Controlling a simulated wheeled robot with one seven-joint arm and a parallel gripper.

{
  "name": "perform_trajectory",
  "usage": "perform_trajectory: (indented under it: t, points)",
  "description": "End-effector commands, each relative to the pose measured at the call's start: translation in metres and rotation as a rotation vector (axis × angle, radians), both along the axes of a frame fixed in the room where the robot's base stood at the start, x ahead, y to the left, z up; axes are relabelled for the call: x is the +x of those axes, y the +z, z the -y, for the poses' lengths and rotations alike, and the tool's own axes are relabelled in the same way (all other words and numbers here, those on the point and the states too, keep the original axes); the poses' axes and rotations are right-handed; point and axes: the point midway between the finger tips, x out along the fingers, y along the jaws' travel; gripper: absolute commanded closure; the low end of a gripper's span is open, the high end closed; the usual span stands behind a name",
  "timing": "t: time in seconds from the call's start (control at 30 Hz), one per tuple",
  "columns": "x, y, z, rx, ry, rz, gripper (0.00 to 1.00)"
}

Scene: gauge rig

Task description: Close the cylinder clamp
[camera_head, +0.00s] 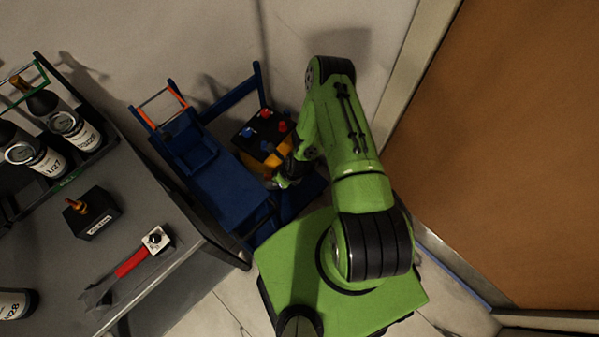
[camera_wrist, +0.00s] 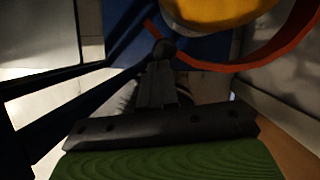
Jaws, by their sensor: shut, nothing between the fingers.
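A yellow cylinder (camera_wrist: 215,10) shows at the top of the wrist view, cut off by the frame edge. In the head view it shows as a yellow-orange body (camera_head: 252,163) below a black box, partly behind my arm. An orange-red curved band (camera_wrist: 270,50), which looks like the clamp, runs beside and around the cylinder's near side. Whether it is latched cannot be told. My gripper (camera_wrist: 162,50) is shut and empty, its tips close to the band's left part; contact is unclear. In the head view my gripper (camera_head: 282,181) is small and dark beside the yellow body.
A blue frame (camera_head: 225,190) holds the cylinder's stand, with a black box (camera_head: 262,135) with red and blue knobs above it. A grey table (camera_head: 160,215) at left carries bottles (camera_head: 75,128), a black box (camera_head: 90,212) and a red-handled tool (camera_head: 132,262). A brown panel (camera_head: 510,150) stands at right.

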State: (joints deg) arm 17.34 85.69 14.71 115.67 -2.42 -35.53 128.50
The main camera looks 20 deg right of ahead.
Motion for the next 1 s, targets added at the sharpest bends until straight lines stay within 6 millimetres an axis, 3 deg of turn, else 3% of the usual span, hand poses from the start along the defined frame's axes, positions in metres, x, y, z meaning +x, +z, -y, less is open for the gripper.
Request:
perform_trajectory:
  t: [0.1, 0.37, 0.9, 1.0]
  points:
    - [0.009, 0.001, -0.015, 0.0, 0.003, 0.001, 1.0]
    - [0.019, 0.0, -0.03, 0.0, 0.0, -0.001, 1.0]
    - [0.021, -0.001, -0.033, 0.0, 0.001, -0.004, 1.0]
    - [0.023, 0.009, -0.029, 0.0, 0.0, -0.004, 1.0]
